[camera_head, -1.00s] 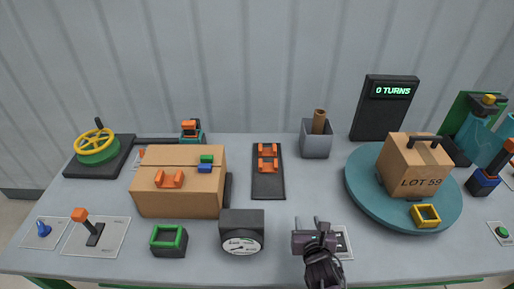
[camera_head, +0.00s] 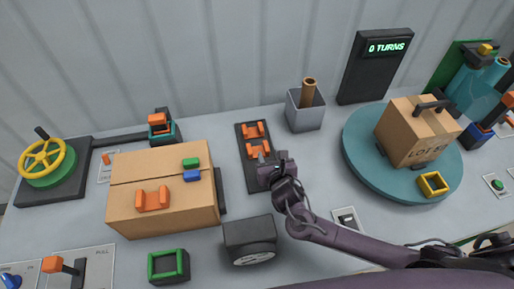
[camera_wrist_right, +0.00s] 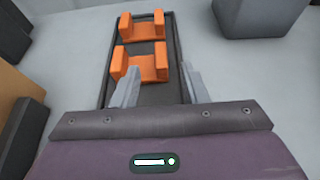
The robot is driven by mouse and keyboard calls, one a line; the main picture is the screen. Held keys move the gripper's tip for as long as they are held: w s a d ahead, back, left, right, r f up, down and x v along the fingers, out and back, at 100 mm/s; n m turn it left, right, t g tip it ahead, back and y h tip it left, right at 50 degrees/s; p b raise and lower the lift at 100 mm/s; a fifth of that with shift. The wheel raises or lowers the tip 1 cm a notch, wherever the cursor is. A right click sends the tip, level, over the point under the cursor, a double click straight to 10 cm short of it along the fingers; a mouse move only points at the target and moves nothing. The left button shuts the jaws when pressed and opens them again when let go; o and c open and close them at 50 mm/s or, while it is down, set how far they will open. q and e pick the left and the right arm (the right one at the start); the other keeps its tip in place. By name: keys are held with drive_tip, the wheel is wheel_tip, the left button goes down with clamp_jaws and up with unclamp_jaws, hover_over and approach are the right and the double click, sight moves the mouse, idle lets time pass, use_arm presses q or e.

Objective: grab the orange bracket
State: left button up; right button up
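Two orange brackets lie on a dark tray (camera_head: 252,178), the far bracket (camera_head: 253,129) behind the near bracket (camera_head: 258,149). A third orange bracket (camera_head: 152,199) sits on the cardboard box. My right gripper (camera_head: 263,157) is over the front part of the tray, just in front of the near bracket. In the right wrist view its two grey fingers (camera_wrist_right: 158,88) are spread apart and empty, with the near bracket (camera_wrist_right: 141,66) just beyond the tips and the far bracket (camera_wrist_right: 142,27) behind it. My left gripper is not in view.
The cardboard box (camera_head: 125,168) with a green and a blue block stands left of the tray. A gauge (camera_head: 250,240) stands in front of it, a grey bin (camera_head: 305,112) behind right. A teal turntable (camera_head: 362,160) carries a box at right.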

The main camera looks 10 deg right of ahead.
sight(268, 150)
drive_tip(key=x, duration=0.4)
drive_tip(key=shift+w+p, duration=0.25)
drive_tip(key=shift+p, duration=0.15)
drive_tip(key=shift+s, duration=0.1)
clamp_jaws()
